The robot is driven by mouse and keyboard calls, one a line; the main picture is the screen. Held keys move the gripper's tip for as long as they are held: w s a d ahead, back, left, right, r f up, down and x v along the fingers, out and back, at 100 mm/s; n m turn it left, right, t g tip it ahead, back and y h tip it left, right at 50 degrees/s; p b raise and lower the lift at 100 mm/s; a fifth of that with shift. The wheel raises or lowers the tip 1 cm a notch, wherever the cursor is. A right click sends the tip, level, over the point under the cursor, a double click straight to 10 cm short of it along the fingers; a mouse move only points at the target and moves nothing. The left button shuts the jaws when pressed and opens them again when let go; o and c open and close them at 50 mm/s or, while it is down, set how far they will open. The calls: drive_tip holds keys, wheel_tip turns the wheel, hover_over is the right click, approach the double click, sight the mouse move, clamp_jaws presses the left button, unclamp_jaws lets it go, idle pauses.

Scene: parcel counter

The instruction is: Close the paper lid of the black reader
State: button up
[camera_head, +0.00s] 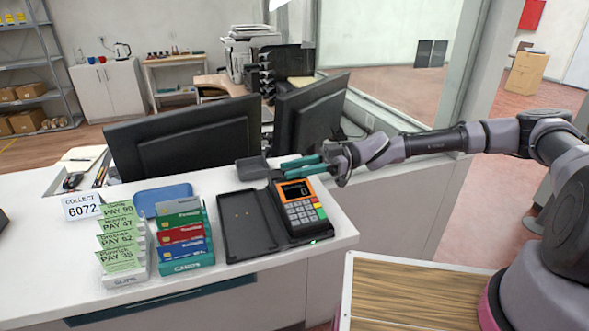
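The black reader (300,204) stands on the white counter, with an orange-framed screen reading 0 and a keypad facing me. A dark flap, which looks like its paper lid (252,168), is raised at the back left end of the reader. My gripper (285,169) comes in from the right over the back end of the reader. Its two teal fingers point left and are apart, with nothing seen between them. The fingertips are just right of the flap; I cannot tell whether they touch it. The fingers partly hide the paper bay.
A flat black holder (246,222) lies left of the reader. Further left are a card rack (187,241), a green slip stand (120,237), a blue tray (162,199) and a COLLECT 6072 sign (82,206). Two monitors (190,139) (312,110) stand close behind.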

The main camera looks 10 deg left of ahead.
drive_tip(key=v, duration=1)
drive_tip(key=shift+d, duration=0.35)
drive_tip(key=shift+w, duration=0.15)
drive_tip(key=s+d+f+m+t+h, duration=0.25)
drive_tip(key=d+f+m+h, duration=0.2)
drive_tip(key=d+h, duration=0.25)
drive_tip(key=w+d+r+m+t+h, duration=0.1)
drive_tip(key=d+r+m+t+h, duration=0.3)
drive_tip(key=d+r+m, duration=0.55)
drive_tip(key=s+d+r+m+t, duration=0.3)
drive_tip(key=d+r+m, duration=0.1)
drive_tip(key=r, duration=0.4)
drive_tip(key=s+d+r+m+t+h, duration=0.1)
drive_tip(key=s+d+r+m+t, duration=0.2)
drive_tip(key=r, duration=0.5)
drive_tip(key=s+d+r+m+t+h, duration=0.1)
drive_tip(key=s+d+r+m+t, duration=0.2)
drive_tip(key=r+m, duration=0.4)
drive_tip(key=d+t, duration=0.1)
drive_tip(key=d, duration=0.1)
drive_tip(key=shift+d+r+m, duration=0.3)
drive_tip(key=shift+d+r, duration=0.05)
drive_tip(key=shift+r, duration=0.05)
